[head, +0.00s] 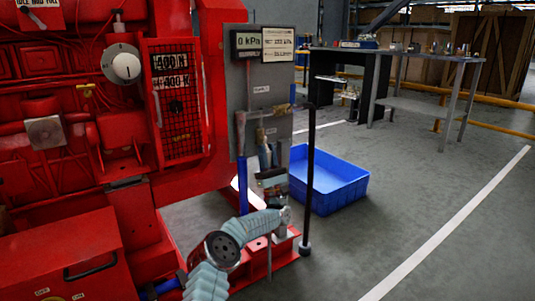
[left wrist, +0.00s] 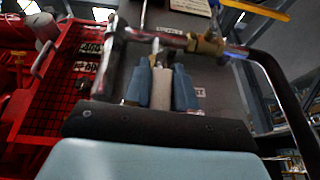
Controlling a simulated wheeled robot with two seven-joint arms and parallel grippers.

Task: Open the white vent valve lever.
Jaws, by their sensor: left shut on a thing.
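My left gripper (head: 266,158) is in front of the grey panel (head: 259,80), just below a horizontal pipe (head: 268,113). The left wrist view shows its two blue fingers (left wrist: 161,84) closed on either side of a white lever (left wrist: 161,89), which points along the fingers. The fingers hide the sides of the lever. A brass valve body (left wrist: 207,44) sits on the pipe to the right of the lever's upper end. In the head view the lever is too small to make out. My right gripper is not in view.
A red pumpset (head: 80,150) fills the left side. A black upright post (head: 310,180) stands right of the panel. A blue crate (head: 340,190) lies on the floor behind it. A grey workbench (head: 410,54) is farther back. The floor to the right is clear.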

